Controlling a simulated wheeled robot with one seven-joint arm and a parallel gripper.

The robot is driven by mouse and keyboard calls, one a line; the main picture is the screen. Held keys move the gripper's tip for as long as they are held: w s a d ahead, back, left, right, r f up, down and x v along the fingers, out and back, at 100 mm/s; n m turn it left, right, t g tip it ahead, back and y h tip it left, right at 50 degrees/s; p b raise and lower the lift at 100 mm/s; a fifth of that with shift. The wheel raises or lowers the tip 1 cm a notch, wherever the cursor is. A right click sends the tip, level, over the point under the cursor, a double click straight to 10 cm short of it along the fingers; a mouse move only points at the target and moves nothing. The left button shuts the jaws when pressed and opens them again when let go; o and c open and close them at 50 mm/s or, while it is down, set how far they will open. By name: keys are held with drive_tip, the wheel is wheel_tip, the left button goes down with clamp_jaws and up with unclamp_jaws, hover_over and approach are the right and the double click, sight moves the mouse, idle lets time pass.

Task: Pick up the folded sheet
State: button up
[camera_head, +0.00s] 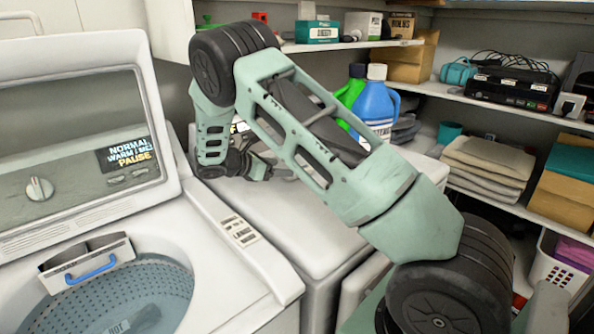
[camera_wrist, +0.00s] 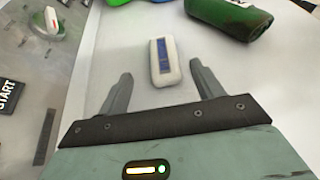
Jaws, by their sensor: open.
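A stack of beige and grey folded cloths (camera_head: 490,160) lies on the middle right shelf in the head view. I cannot tell which layer is the folded sheet. The stack is not seen in the wrist view. My gripper (camera_wrist: 161,75) is open with nothing held between its fingers. It hangs over the white machine top, left of the shelf and well apart from the stack. A small white object with a blue label (camera_wrist: 164,62) lies on the white surface just beyond the fingertips.
A blue jug (camera_head: 376,104) and a green bottle (camera_head: 350,88) stand behind my arm. A dark green bottle (camera_wrist: 232,17) lies at the wrist view's upper right. An open washer (camera_head: 120,285) is at left.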

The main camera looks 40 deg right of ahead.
drive_tip(key=shift+s+f+p+x, duration=0.1)
drive_tip(key=shift+p+x, duration=0.4)
drive_tip(key=shift+x, duration=1.05)
drive_tip(key=shift+s+f+p+x, duration=0.15)
drive_tip(key=shift+p+x, duration=0.3)
drive_tip(key=shift+x, duration=1.1)
drive_tip(key=shift+a, duration=0.2)
drive_tip(key=c, duration=1)
